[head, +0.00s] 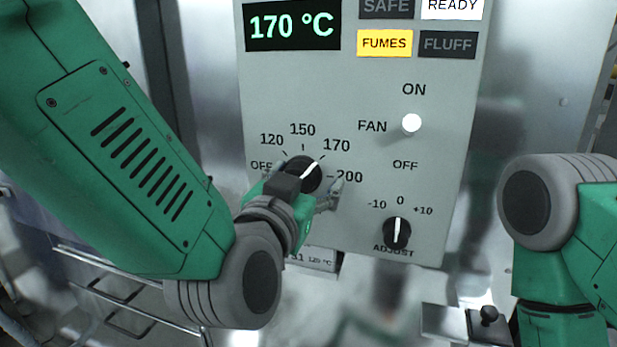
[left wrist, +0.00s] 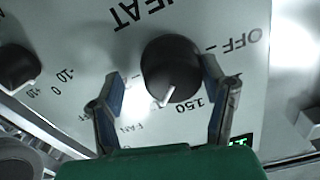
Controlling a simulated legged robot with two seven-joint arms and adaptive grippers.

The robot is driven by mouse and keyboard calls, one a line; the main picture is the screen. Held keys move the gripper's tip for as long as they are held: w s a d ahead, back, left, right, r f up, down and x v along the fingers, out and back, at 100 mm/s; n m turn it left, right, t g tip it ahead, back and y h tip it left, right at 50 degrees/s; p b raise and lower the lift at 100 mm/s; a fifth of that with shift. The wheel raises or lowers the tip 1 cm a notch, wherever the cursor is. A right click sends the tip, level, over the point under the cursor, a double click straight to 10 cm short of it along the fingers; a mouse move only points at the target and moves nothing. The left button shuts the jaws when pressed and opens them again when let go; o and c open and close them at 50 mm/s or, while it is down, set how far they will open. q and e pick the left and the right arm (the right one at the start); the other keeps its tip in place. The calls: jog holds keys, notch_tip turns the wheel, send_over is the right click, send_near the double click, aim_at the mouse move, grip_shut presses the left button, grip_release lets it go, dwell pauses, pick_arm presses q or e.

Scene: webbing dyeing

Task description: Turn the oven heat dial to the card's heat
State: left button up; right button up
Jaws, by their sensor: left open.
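The black heat dial (head: 305,170) is on the grey control panel, its white pointer toward the 170 mark. The display (head: 292,26) reads 170 °C. My left gripper (head: 309,184) is open at the dial, one finger on each side. In the left wrist view, the dial (left wrist: 170,66) lies between the spread fingers (left wrist: 165,90). The right-hand finger there is close against the dial's side, and a gap shows at the left one. A white card (head: 312,258) under the panel is partly hidden by my gripper; its small print is hard to read. My right gripper is out of view.
The adjust knob (head: 397,233) points at 0, to the right of the heat dial. The white fan switch (head: 411,124) is above it. The FUMES lamp (head: 384,43) is yellow. My right arm is at the right edge, clear of the panel.

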pick_arm(q)
jog(key=shift+w+a, duration=0.1)
jog(key=shift+a, duration=0.9)
jog(key=c, duration=0.5)
jog(key=shift+a+f, duration=0.1)
jog(key=c, duration=0.6)
jog(key=shift+d, duration=0.6)
jog(key=shift+c, duration=0.2)
jog(key=shift+a+r, duration=0.2)
jog(key=shift+a, duration=0.1)
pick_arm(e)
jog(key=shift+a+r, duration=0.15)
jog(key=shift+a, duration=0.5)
pick_arm(q)
jog(key=shift+d+n, duration=0.15)
jog(key=shift+n, duration=0.15)
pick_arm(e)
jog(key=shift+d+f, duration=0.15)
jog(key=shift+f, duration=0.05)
